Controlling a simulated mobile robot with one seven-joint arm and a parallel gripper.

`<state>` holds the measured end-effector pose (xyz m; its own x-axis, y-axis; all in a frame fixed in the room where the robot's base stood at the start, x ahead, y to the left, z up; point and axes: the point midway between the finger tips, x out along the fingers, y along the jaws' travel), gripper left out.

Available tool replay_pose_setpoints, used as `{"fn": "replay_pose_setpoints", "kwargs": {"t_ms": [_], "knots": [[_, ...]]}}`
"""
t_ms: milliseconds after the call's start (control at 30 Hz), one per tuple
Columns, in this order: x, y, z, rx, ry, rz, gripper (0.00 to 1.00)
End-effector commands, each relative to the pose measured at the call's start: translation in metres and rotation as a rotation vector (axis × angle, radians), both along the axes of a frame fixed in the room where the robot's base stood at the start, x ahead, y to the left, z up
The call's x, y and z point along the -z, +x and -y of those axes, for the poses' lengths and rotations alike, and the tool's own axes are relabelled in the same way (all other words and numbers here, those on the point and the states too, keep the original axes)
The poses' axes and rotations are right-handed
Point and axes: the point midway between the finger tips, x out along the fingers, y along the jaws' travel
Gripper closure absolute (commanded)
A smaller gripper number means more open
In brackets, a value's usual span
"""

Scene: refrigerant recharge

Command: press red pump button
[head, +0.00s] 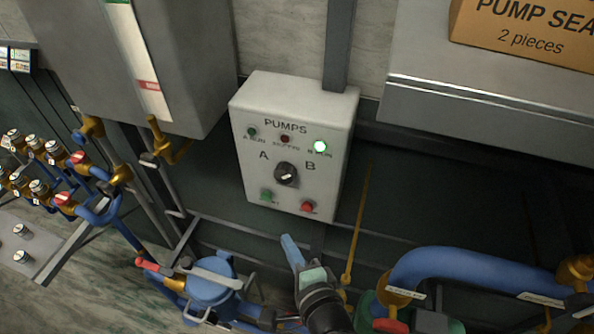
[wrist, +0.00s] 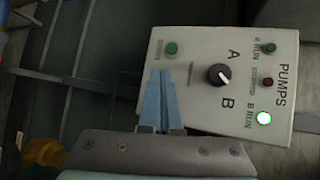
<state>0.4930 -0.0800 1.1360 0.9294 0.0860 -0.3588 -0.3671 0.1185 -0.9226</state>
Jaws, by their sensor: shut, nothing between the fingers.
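The white pump box (head: 290,105), labelled PUMPS, hangs on the wall in the middle of the head view. Its red button (head: 307,207) sits at the lower right of its face, beside a green button (head: 266,195) at lower left. In the wrist view the box (wrist: 200,50) appears turned on its side. The green button (wrist: 172,48) shows there, but the red one is largely hidden by my gripper. My gripper (head: 287,240) is shut and empty, just below the box in the head view. Its blue fingers (wrist: 161,75) overlap the box's lower edge in the wrist view; contact cannot be told.
A black selector knob (head: 286,174) sits mid-box, and the B RUN lamp (head: 320,147) glows. A blue valve body (head: 210,290) and a blue pipe (head: 470,265) lie low on either side of my arm. A grey cabinet (head: 180,60) stands left.

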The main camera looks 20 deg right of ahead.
Motion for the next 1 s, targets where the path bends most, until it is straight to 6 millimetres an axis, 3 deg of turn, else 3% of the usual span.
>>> {"fn": "replay_pose_setpoints", "kwargs": {"t_ms": [33,167,533,767,1000], "knots": [[0.008,-0.012,0.001,0.022,0.059,-0.039,1.0],[0.025,-0.027,0.002,0.053,0.143,-0.081,1.0],[0.028,-0.027,0.002,0.056,0.15,-0.083,1.0],[0.029,-0.011,0.012,0.056,0.149,-0.079,1.0],[0.03,0.017,0.031,0.055,0.148,-0.079,1.0]]}}
